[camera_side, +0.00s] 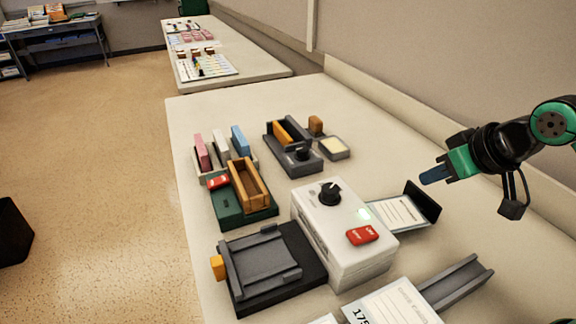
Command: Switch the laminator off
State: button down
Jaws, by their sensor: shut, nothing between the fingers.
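The laminator (328,238) is a white box in the middle of the table.
A dark grey guide on a black base (265,268) stands left of the laminator. Behind are a green base with a wooden holder (249,186), coloured blocks (220,146) and a grey device (292,155). Cards (392,305) and a grey channel (457,283) lie in front. The wall borders the table's right.

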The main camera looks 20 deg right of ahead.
dwell(0.8)
jog(key=a+r+n+t+y, duration=0.2)
jog(key=a+r+n, duration=0.3)
jog(key=a+n, duration=0.5)
jog(key=shift+s+r+n+y, duration=0.2)
jog(key=shift+s+n+y, duration=0.1)
jog(key=shift+y, duration=0.5)
send_over(364, 239)
jog(key=f, duration=0.7)
jog(key=shift+w+d+f, duration=0.15)
jog(key=shift+w, duration=0.05)
jog(key=shift+s+f, duration=0.1)
jog(key=shift+f, duration=0.6)
dwell(0.4)
jog(key=shift+f, duration=0.45)
